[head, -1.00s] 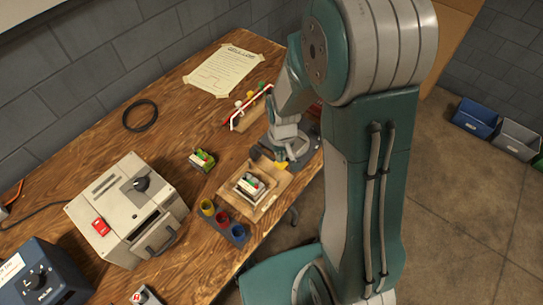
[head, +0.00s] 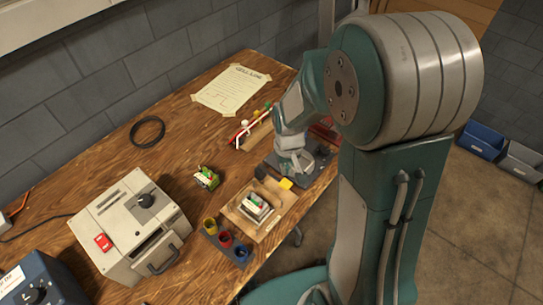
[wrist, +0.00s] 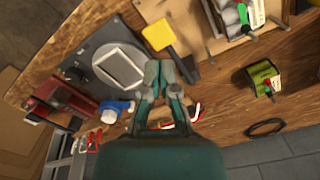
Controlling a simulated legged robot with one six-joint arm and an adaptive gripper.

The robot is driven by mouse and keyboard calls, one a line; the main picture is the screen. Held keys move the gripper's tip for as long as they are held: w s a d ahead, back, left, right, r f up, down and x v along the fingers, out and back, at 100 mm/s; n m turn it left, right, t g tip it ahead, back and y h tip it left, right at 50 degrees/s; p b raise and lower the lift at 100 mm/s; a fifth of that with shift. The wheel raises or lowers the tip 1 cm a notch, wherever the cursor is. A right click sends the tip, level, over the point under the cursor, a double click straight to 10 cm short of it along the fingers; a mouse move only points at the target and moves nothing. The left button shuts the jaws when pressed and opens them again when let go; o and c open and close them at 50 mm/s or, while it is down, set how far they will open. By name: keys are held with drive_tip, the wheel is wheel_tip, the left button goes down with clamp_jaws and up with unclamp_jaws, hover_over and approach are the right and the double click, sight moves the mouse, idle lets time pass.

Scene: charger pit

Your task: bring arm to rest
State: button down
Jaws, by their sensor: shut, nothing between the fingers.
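My gripper (wrist: 160,72) is shut and empty, its fingertips together in the wrist view. In the head view my gripper (head: 300,168) hangs at the right end of the workbench, over or near a dark grey plate (head: 320,160). In the wrist view the dark plate (wrist: 85,55) has a pale rectangle and lies left of the fingertips. A yellow-ended piece (wrist: 158,35) lies just beyond them. My arm is bent, its upper link upright and its big elbow joint high at the right of the head view. I cannot tell how high the fingertips are above the bench.
A wooden tray (head: 234,215) holds a white-topped device (head: 257,206). Coloured cups (head: 225,240) stand beside it. A green block (head: 206,178), a black coil (head: 147,132) and a grey machine (head: 130,228) are further left. A rack (head: 256,130) stands behind my gripper.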

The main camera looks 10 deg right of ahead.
drive_tip(key=s+r+t, duration=0.2)
drive_tip(key=s+r, duration=0.5)
drive_tip(key=r, duration=0.4)
drive_tip(key=s+r+m+t, duration=0.1)
drive_tip(key=s+r+t, duration=0.2)
drive_tip(key=s+r, duration=0.4)
wheel_tip(320, 180, up, 4)
drive_tip(key=shift+t, duration=0.3)
